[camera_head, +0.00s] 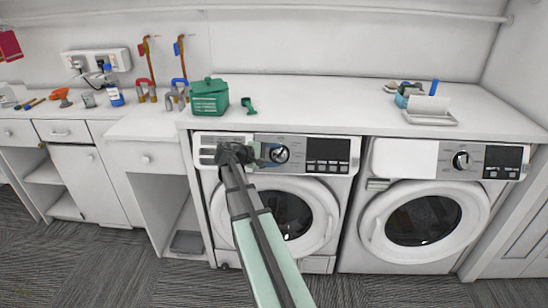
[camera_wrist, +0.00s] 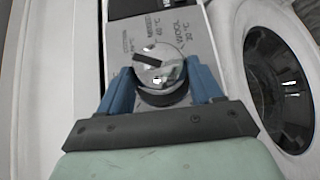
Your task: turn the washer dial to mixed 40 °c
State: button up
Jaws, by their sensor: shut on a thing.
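The washer dial (camera_head: 281,154) is a round silver knob on the control panel of the left-hand front-loading machine (camera_head: 327,185). My gripper (camera_head: 262,154) reaches it from the left in the head view and partly covers it. In the wrist view, the blue fingers of my gripper (camera_wrist: 159,82) are shut on the dial (camera_wrist: 152,65), one on each side. A dark bar shows on the dial's face, slanting toward the upper left. Printed labels around it include "Mixed 40 °C" (camera_wrist: 155,34) and "Wool 30 °C" (camera_wrist: 183,40). I cannot tell which label the dial marks.
A second similar machine (camera_head: 365,240) stands to the right. The white counter (camera_head: 330,112) above holds a green basket (camera_head: 209,98), a green scoop (camera_head: 248,106) and a white tray (camera_head: 430,118). The round door (camera_wrist: 285,90) lies close to the right of my gripper.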

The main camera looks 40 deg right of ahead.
jog(key=m+y, duration=0.2)
jog(key=y, duration=0.1)
jog(key=r+m+y, duration=0.1)
jog(key=m, duration=0.1)
jog(key=shift+w+d, duration=0.1)
jog(key=shift+d, duration=0.25)
jog(key=m+y, duration=0.1)
jog(key=m+t+y, duration=0.1)
jog(key=y, duration=0.1)
jog(key=m+y, duration=0.1)
jog(key=m, duration=0.1)
jog(key=shift+s+d+r+t+y, duration=0.25)
jog(key=shift+d+r+t+y, duration=0.05)
jog(key=shift+d+y, duration=0.1)
jog(key=o, duration=1.1)
jog(key=shift+c, duration=0.2)
jog(key=s+v, duration=0.1)
jog(key=v, duration=1.3)
jog(key=shift+w, duration=0.45)
jog(key=shift+d, duration=0.15)
